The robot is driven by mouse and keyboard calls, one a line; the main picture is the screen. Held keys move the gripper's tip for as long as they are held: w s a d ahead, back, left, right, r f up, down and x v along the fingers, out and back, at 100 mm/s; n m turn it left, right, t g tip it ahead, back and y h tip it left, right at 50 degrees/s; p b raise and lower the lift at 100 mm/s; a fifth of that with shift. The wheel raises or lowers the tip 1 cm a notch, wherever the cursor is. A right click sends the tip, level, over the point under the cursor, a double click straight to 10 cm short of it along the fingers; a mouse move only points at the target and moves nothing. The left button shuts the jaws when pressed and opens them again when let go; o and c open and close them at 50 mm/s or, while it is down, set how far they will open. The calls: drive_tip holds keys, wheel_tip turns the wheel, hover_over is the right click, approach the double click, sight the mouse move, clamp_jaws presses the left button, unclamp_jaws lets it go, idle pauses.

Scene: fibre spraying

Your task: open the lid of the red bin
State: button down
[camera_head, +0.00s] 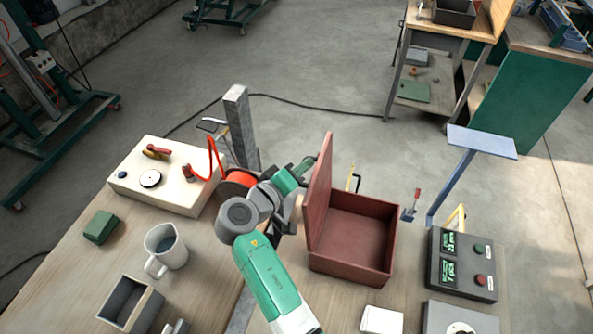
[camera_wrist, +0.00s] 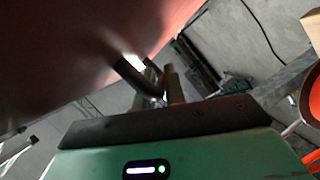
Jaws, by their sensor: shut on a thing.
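The red bin (camera_head: 352,238) stands on the table right of centre, its inside visible and empty. Its lid (camera_head: 319,190) stands nearly upright along the bin's left side. My gripper (camera_head: 304,166) is at the left face of the lid, near its upper part, with the fingertips partly hidden. In the wrist view the lid (camera_wrist: 75,50) fills the upper left as a blurred red surface, and the dark fingers (camera_wrist: 155,82) reach up to it. The gripper is shut on the lid; the exact contact is hard to make out.
A white box with a red-handled part (camera_head: 165,180), a mug (camera_head: 165,250), a green block (camera_head: 101,227) and a grey open box (camera_head: 130,304) are on the left. A control box (camera_head: 462,265) stands right of the bin. A grey post (camera_head: 240,125) rises behind my arm.

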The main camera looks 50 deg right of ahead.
sight(311, 191)
drive_tip(key=c, duration=1.5)
unclamp_jaws()
drive_tip(key=a+r, duration=0.1)
drive_tip(key=a, duration=0.6)
drive_tip(key=shift+s+a+r, duration=0.15)
drive_tip(key=shift+a, duration=0.2)
